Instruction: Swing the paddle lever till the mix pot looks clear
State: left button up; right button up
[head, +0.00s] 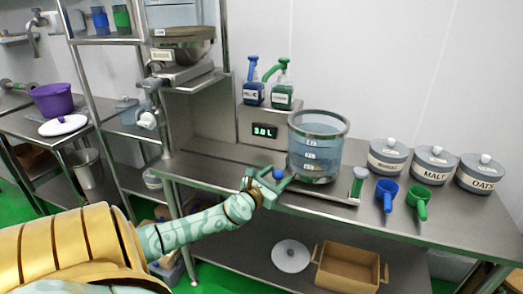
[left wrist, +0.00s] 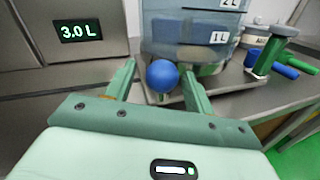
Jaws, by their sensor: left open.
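The mix pot (head: 316,140) is a clear cylinder with level marks, standing on the steel bench; it looks bluish, and its lower part also shows in the left wrist view (left wrist: 192,25). The paddle lever's blue ball knob (left wrist: 162,76) is in front of the pot's base; it also shows in the head view (head: 278,173). My left gripper (head: 277,184) is open, with one finger on each side of the knob. Whether the fingers touch it I cannot tell. My right gripper is not in view.
A display (head: 265,131) reads 3.0 L. Two pump bottles (head: 254,93) stand above it.

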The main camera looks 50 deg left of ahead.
pick_arm(q)
jog(key=p+v, duration=0.1)
jog(key=v, duration=1.4)
jog(key=shift+s+f, duration=0.1)
jog(key=shift+s, duration=0.05)
